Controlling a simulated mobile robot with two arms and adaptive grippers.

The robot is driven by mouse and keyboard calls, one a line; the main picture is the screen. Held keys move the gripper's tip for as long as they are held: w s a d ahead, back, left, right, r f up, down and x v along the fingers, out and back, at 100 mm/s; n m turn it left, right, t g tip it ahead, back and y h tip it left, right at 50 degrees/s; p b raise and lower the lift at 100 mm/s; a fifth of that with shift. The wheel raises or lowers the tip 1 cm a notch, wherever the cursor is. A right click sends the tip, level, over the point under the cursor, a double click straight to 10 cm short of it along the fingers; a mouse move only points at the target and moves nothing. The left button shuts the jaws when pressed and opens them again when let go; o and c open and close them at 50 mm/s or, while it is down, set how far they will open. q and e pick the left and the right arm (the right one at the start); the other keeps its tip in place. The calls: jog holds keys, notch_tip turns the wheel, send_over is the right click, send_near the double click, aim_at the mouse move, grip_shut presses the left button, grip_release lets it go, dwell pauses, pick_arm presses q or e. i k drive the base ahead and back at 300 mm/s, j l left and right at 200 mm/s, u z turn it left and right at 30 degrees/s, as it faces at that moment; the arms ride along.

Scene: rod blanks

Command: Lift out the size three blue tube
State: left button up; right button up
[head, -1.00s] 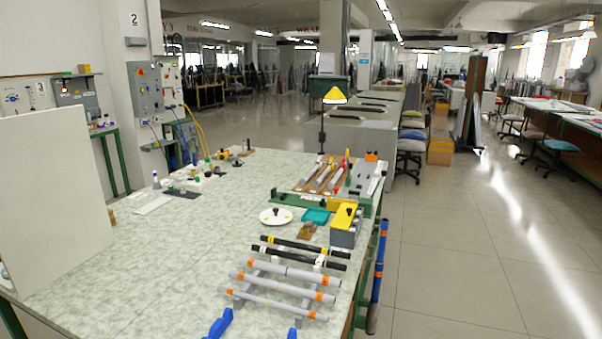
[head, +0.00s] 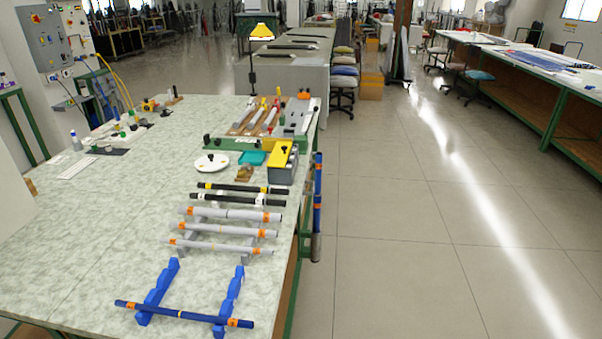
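A dark blue tube (head: 180,314) with orange bands near its ends and a thin yellow mark in the middle lies across the near end of a blue two-rail stepped rack (head: 157,290). The rack's other steps look empty. More blue tubing (head: 318,180) stands upright just off the table's right edge, with a grey lower part; I cannot tell if it is one tube or more. No size marks are readable. Neither of my grippers shows in the head view.
Several grey tubes with orange bands (head: 231,214) and black rods (head: 243,188) lie on racks behind the blue one. Beyond are a yellow-topped grey block (head: 284,162), a white disc (head: 211,164) and a green fixture (head: 231,144). The table's left front (head: 75,255) and the right floor are clear.

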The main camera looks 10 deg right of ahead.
aim_at(319, 156)
jog(key=l+u, duration=0.35)
jog(key=l, duration=2)
